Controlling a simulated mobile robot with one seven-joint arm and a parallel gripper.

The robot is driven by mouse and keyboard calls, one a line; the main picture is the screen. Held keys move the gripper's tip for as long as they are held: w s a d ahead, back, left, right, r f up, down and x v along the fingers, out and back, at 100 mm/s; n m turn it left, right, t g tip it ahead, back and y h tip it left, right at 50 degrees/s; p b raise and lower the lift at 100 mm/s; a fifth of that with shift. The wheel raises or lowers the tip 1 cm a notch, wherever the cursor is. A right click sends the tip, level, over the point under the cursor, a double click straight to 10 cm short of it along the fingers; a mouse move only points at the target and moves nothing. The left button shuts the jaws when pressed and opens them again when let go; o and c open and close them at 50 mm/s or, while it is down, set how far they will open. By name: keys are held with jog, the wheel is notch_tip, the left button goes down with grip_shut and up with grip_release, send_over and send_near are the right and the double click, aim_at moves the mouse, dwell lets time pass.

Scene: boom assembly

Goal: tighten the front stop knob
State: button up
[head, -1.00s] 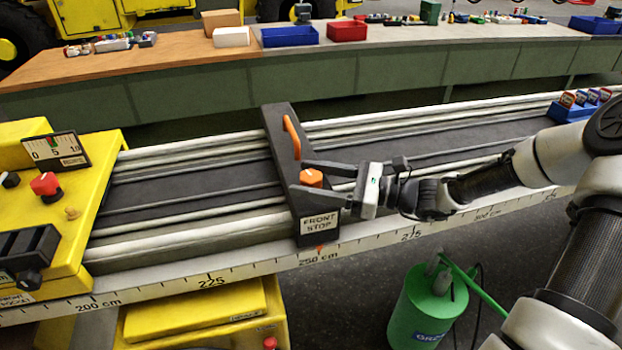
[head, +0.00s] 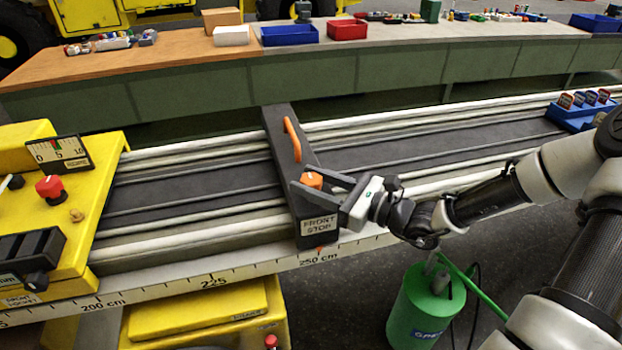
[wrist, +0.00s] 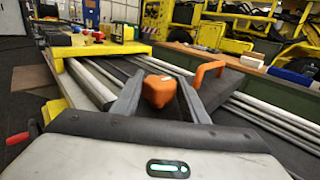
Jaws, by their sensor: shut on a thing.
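The front stop (head: 287,168) is a dark crossbar over the boom rails, with a "FRONT STOP" label at its near end and an orange handle (head: 292,138) on top. Its orange knob (head: 312,180) sits on the bar near the label. My gripper (head: 312,184) reaches in from the right with a finger on each side of the knob. In the wrist view the knob (wrist: 159,91) is between the two fingers, and my gripper (wrist: 158,95) is shut on it. The orange handle (wrist: 208,71) stands just beyond it.
A scale (head: 214,283) in centimetres runs along the near edge; the stop's pointer is near 250 cm. A yellow console (head: 60,215) with a red knob stands at left. A green canister (head: 424,305) is on the floor. A blue holder (head: 572,117) sits on the rails at far right.

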jog(key=o, duration=1.1)
jog(key=shift+c, duration=0.2)
jog(key=p+v, duration=0.2)
jog(key=v, duration=1.5)
jog(key=shift+d, duration=0.25)
jog(key=shift+s, duration=0.15)
